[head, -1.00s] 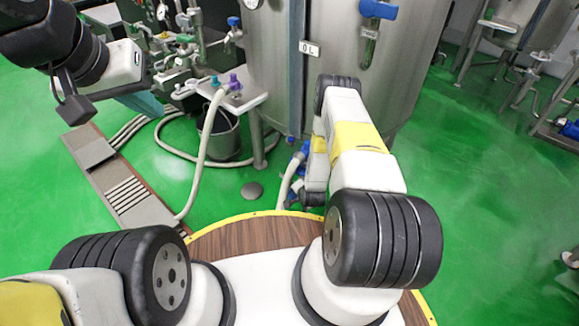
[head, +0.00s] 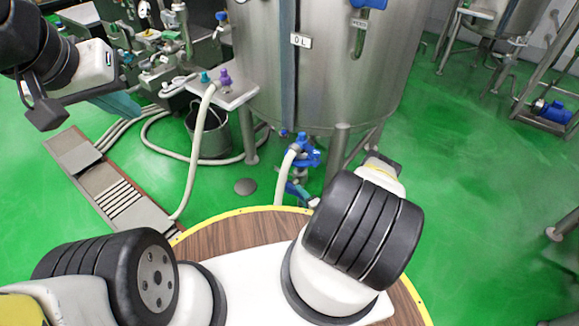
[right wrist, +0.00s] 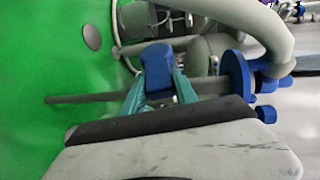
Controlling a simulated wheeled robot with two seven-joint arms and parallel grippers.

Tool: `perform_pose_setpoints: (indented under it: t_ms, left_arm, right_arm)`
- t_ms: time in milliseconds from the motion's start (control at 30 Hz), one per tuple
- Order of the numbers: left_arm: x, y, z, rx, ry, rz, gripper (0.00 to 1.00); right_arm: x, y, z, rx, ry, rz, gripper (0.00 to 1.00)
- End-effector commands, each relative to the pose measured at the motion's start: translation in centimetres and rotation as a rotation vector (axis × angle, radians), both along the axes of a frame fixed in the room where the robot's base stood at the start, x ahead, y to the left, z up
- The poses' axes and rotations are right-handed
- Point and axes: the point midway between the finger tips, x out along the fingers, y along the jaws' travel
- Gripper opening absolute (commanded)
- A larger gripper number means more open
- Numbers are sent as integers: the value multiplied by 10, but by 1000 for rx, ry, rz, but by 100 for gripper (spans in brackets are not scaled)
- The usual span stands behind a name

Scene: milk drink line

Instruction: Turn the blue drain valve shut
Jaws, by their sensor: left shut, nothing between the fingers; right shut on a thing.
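The blue drain valve (head: 308,154) sits low at the bottom of the large steel tank, with a pale hose joined to it. In the right wrist view, my right gripper (right wrist: 158,88) has its teal fingers on either side of a blue valve handle (right wrist: 157,62) and is shut on it. A round blue valve part (right wrist: 236,76) is to the right of the fingers. In the head view, my right arm hides most of that gripper. My left gripper (head: 118,104) is at the upper left, shut and empty, away from the valve.
The steel tank (head: 335,85) stands on legs behind the valve. A pale hose (head: 197,150) runs from a small stand to the floor ramp (head: 110,180). A bucket (head: 210,135) stands left of the valve.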

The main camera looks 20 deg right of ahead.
Motion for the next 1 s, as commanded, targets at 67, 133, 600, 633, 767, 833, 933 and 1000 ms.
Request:
perform_pose_setpoints:
  t_ms: [67, 133, 600, 633, 767, 833, 933, 1000]
  left_arm:
    - [0, 0, 0, 0, 0, 0, 0]
    - [0, 0, 0, 0, 0, 0, 0]
    - [0, 0, 0, 0, 0, 0, 0]
    - [0, 0, 0, 0, 0, 0, 0]
    - [0, 0, 0, 0, 0, 0, 0]
    - [0, 0, 0, 0, 0, 0, 0]
    - [0, 0, 0, 0, 0, 0, 0]
    - [0, 0, 0, 0, 0, 0, 0]
  right_arm:
    - [0, 0, -2, 13, -17, -1, 0]
    - [0, 0, -3, 22, -29, 0, 0]
    - [1, 0, -4, 33, -44, 1, 0]
    - [1, 0, -4, 33, -44, 1, 0]
    - [1, 0, -4, 33, -44, 1, 54]
    - [1, 0, -4, 33, -44, 1, 56]
    - [1, 0, -4, 33, -44, 1, 56]
    - [0, 0, -4, 34, -43, 1, 56]
